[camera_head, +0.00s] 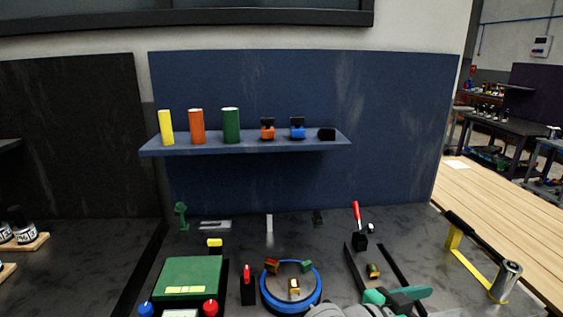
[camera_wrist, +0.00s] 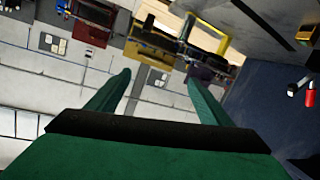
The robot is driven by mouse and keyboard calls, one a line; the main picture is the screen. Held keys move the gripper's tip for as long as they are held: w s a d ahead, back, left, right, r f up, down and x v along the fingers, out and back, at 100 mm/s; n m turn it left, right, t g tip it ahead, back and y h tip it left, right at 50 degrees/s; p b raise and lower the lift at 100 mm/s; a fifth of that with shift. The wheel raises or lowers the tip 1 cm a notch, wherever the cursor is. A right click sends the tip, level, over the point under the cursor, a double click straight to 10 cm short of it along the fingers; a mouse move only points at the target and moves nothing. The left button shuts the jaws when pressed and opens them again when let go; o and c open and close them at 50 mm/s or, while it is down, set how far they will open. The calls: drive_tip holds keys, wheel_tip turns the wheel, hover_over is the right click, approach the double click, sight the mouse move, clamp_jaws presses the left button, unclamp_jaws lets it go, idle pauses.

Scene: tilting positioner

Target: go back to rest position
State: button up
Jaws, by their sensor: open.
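My gripper (camera_wrist: 158,78) is open in the wrist view, its two green fingers spread apart with nothing between them. In the head view my gripper (camera_head: 402,297) shows at the bottom right, in front of the dark bench (camera_head: 330,240). Part of my arm is cut off by the lower edge there. The round positioner with a blue rim (camera_head: 266,300) stands left of my gripper, with several small orange, green and gold pieces on it. A gold piece (camera_head: 374,271) sits between two dark rails just behind my gripper; I cannot tell whether they touch.
A blue shelf (camera_head: 240,145) holds yellow, orange and green cylinders and small items. A green box (camera_head: 190,278) and a red-topped post (camera_head: 247,285) stand on the left. A red-handled clamp (camera_head: 357,212) rises behind the rails. A yellow bracket with a black bar (camera_head: 455,245) stands right.

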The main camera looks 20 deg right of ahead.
drive_tip(key=w+a+f+n+t+h, duration=0.1)
drive_tip(key=w+a+f+n+t, duration=0.3)
drive_tip(key=w+a+n+t, duration=0.55)
drive_tip(key=a+f+n+t+y, duration=0.85)
drive_tip(key=a+f, duration=0.25)
drive_tip(key=f, duration=0.2)
drive_tip(key=s+a+f+n+g+y, duration=0.1)
drive_tip(key=s+a+f+y, duration=0.5)
drive_tip(key=s+a+f, duration=0.55)
drive_tip(key=s+a+m+g+y, duration=0.1)
drive_tip(key=s+a+m+y, duration=0.1)
drive_tip(key=s+a, duration=0.8)
drive_tip(key=s+m, duration=0.1)
drive_tip(key=s, duration=0.3)
drive_tip(key=shift+a, duration=0.3)
drive_tip(key=shift+d, duration=0.15)
